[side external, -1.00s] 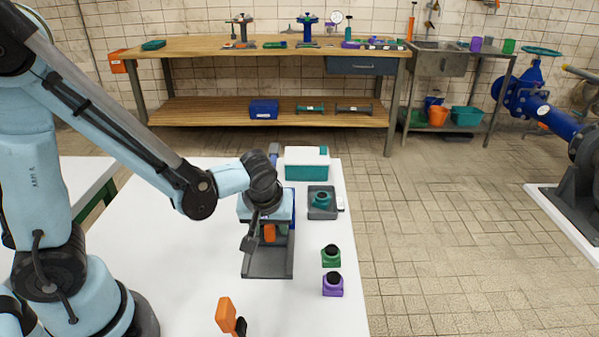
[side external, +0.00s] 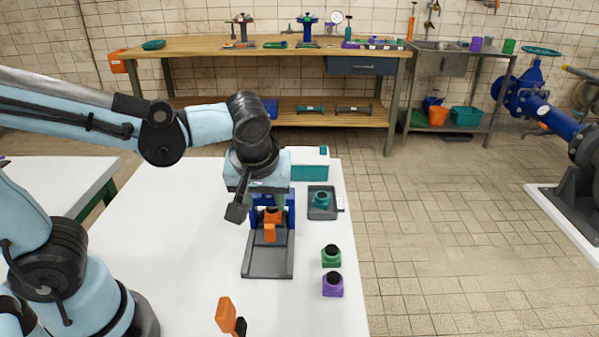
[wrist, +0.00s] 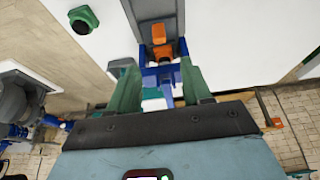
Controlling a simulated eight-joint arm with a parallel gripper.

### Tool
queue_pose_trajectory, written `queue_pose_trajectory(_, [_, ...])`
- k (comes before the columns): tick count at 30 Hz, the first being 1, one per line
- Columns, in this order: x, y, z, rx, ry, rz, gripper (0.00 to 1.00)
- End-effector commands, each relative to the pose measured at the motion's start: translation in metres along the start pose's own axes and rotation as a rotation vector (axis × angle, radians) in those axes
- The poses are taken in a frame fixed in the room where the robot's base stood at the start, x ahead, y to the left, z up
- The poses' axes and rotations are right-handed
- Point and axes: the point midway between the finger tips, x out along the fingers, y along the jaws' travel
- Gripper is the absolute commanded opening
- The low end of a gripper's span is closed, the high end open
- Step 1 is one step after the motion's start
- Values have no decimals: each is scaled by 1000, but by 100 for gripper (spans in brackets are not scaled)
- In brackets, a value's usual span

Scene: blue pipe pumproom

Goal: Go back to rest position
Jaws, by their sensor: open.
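My gripper (side external: 265,198) is above the dark grey tray-like base (side external: 268,263) on the white table, with its fingers pointing down. In the wrist view its two green fingers (wrist: 160,75) stand apart with nothing held between them. Below and beyond them are a blue frame (wrist: 165,75) and an orange piece (wrist: 161,48). In the side view the orange piece (side external: 270,232) sits at the blue frame (side external: 290,212), at the back of the grey base. My gripper partly hides the top of the frame.
A green block (side external: 331,257) and a purple block (side external: 333,286) stand right of the base. An orange-handled item (side external: 226,314) is in front. The left tabletop is clear.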

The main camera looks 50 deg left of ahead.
Motion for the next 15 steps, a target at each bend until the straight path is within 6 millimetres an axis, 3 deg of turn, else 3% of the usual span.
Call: queue_pose_trajectory(15, [-5, -1, 0, 8, -2, 5, 49])
